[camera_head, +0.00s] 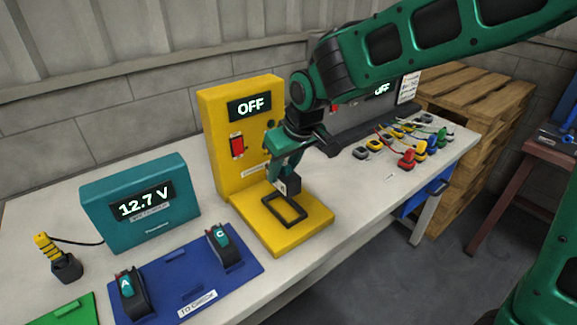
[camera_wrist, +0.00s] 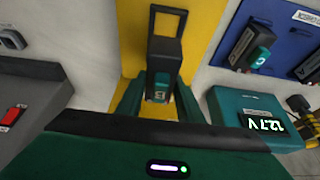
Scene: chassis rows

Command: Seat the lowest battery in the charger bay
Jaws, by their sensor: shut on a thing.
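My gripper (camera_head: 284,172) is shut on a dark battery (camera_head: 291,185) and holds it over the yellow charger's base. In the wrist view the battery (camera_wrist: 164,60) has a teal end between my fingers (camera_wrist: 158,98); its letter is too small to read surely. The yellow charger (camera_head: 213,135) shows OFF and has a red switch. Its bay (camera_head: 298,219), a black rectangular frame on the base, looks empty. In the wrist view the bay (camera_wrist: 181,14) shows partly past the battery. Whether the battery touches the frame, I cannot tell.
A blue mat (camera_head: 180,272) marked TO CHARGE bears battery A (camera_head: 130,296) and battery C (camera_head: 222,249). A teal meter (camera_head: 115,230) reads 12.7 V, with a yellow-handled probe (camera_head: 50,248) beside it. A green mat (camera_head: 68,312) lies at bottom left. Small coloured items (camera_head: 405,157) lie at right.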

